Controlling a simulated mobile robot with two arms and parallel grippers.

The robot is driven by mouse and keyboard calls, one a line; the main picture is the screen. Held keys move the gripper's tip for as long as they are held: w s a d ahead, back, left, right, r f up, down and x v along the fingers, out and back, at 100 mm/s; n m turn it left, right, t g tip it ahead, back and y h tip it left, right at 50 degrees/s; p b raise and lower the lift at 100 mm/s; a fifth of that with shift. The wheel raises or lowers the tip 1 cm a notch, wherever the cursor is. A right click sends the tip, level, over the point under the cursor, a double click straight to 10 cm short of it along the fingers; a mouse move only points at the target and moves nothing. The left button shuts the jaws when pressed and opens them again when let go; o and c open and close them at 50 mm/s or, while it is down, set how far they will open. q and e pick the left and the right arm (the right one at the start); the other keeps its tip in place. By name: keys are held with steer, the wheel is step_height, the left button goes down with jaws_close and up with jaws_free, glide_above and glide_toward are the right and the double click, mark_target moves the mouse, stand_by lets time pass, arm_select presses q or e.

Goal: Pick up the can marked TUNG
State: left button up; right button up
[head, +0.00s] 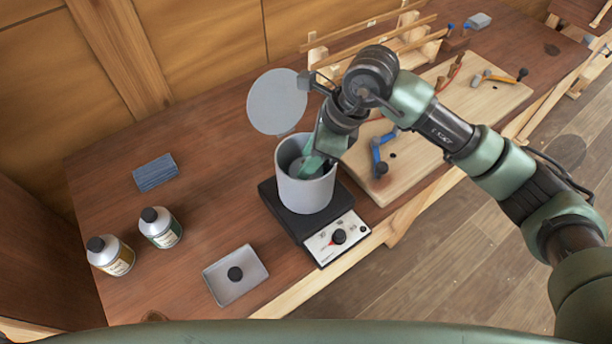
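Two cans with black caps stand upright on the left of the bench. One has a yellowish label (118,260). The other, a little to its right, has a green label (165,232). The lettering is too small to read, so I cannot tell which is marked TUNG. My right gripper (312,165) is at the grey pot (305,193), far to the right of both cans. A teal part reaches down into the pot there; I cannot tell whether it is a finger or a held thing. My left gripper is not in view.
The pot stands on a black hotplate (338,240) with a dial. A grey disc (277,102) is behind the pot. A grey tray (220,285) with a dark round piece and a blue block (155,172) lie near the cans. A wooden board (430,130) with tools is right.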

jaws_close()
steer(key=shift+s, duration=0.1)
stand_by(1.1)
